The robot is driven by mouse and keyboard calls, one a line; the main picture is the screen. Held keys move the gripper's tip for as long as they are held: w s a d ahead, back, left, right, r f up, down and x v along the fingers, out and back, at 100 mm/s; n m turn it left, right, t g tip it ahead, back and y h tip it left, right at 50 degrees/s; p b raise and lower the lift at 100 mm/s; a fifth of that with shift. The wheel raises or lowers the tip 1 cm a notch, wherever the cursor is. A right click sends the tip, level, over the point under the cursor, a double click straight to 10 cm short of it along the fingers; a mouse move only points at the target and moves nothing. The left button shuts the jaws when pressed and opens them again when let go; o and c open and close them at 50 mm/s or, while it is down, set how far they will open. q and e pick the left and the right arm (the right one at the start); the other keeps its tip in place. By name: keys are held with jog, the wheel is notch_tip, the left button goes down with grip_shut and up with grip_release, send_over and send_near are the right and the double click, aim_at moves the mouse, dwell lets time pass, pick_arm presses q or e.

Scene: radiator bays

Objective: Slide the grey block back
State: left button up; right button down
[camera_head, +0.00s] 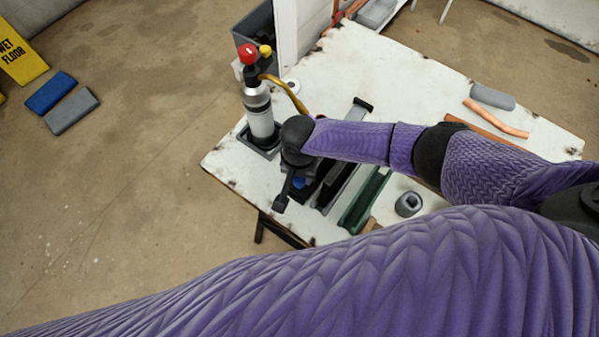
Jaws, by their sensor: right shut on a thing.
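My right arm reaches in from the right across the white worktable (375,75), and its dark wrist and gripper (298,184) point down over the near left part of the table. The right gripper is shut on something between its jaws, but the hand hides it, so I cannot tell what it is. A little blue shows beside the jaws. Dark and grey rails (338,185) lie just right of the gripper. A grey block (72,111) lies on the floor at the left, far from the gripper. My left gripper is not in view.
A torch with a red knob (260,110) stands left of my wrist. A green channel (364,200), a grey ring (408,204), copper pipes (497,119) and a grey roll (492,96) lie on the table. A blue block (51,92) and wet-floor sign (20,52) are on the floor.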

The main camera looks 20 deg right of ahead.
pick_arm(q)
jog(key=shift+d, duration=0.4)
pick_arm(e)
jog(key=shift+w+d, duration=0.2)
jog(key=w+d, duration=0.1)
jog(key=d, duration=0.1)
jog(key=w+d, duration=0.2)
jog(key=shift+w+d, duration=0.15)
jog(key=shift+w, duration=0.1)
jog(key=w+d+b, duration=0.1)
jog(key=d, duration=0.1)
jog(key=w+d+b, duration=0.2)
jog(key=w+d, duration=0.1)
jog(key=shift+w+d+f+b, duration=0.1)
jog(key=shift+d+f+b, duration=0.1)
jog(key=shift+d+b, duration=0.1)
jog(key=shift+w+d+r+b, duration=0.25)
jog(key=shift+w+d+b, duration=0.1)
jog(key=shift+d, duration=0.1)
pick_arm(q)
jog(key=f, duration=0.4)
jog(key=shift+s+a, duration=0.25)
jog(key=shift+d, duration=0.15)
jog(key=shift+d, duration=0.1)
pick_arm(e)
jog(key=shift+c, duration=1.5)
grip_release()
jog(key=shift+d, duration=0.1)
